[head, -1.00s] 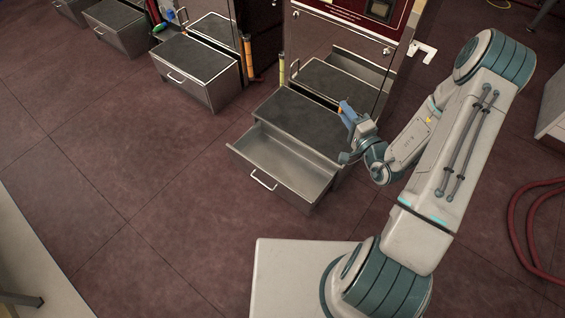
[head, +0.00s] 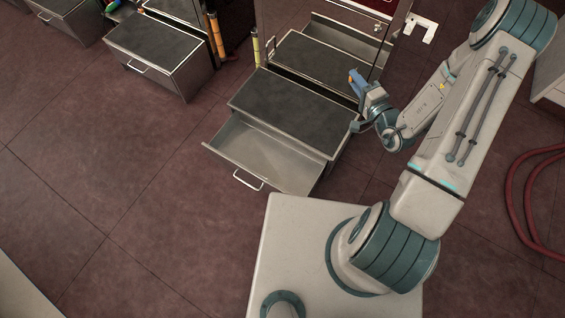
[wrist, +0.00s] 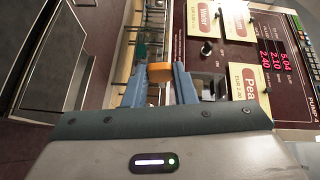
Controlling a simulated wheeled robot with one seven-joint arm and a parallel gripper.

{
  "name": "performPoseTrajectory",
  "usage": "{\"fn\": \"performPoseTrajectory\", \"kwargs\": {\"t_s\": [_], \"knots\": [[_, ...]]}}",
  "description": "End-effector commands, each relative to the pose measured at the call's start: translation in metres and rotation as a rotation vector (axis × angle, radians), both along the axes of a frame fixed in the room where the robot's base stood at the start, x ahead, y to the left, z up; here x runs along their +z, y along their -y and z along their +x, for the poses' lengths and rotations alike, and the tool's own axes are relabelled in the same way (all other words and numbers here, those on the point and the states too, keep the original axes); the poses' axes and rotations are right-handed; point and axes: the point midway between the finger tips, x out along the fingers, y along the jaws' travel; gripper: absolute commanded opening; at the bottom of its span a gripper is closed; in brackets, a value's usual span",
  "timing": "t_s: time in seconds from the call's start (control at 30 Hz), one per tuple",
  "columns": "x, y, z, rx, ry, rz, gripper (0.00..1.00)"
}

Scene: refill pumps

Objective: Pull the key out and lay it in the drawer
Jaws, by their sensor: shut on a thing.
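My gripper (head: 356,84) is shut on a small orange-brown block, the key (wrist: 160,73), pinched between its two blue fingers in the wrist view. The gripper is beside the front of the pump cabinet, above and behind the pulled-out drawer. The tip of the key is hidden, so I cannot tell whether it touches a lock. The metal drawer (head: 240,147) stands open below a dark-topped step, its handle facing the front left. Its visible inside is empty.
The dark step top (head: 290,112) lies between drawer and cabinet. A pump panel (wrist: 235,20) with labels and red digits is close to the right of the fingers. A yellow post (head: 256,48) stands left of the step. A red hose (head: 513,190) lies at right. The left floor is clear.

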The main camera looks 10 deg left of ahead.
Motion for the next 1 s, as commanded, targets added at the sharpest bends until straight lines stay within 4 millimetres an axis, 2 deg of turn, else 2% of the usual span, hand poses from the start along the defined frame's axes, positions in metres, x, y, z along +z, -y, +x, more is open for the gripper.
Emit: {"fn": "performPoseTrajectory", "kwargs": {"t_s": [0.03, 0.3, 0.67, 1.0], "knots": [[-0.038, -0.016, -0.002, 0.046, -0.013, -0.034, 0.08], [-0.157, -0.070, -0.015, 0.269, -0.072, -0.281, 0.08], [-0.303, -0.128, -0.040, 0.602, -0.056, -0.724, 0.08], [-0.425, -0.169, -0.059, 0.891, 0.121, -1.148, 0.08]]}}
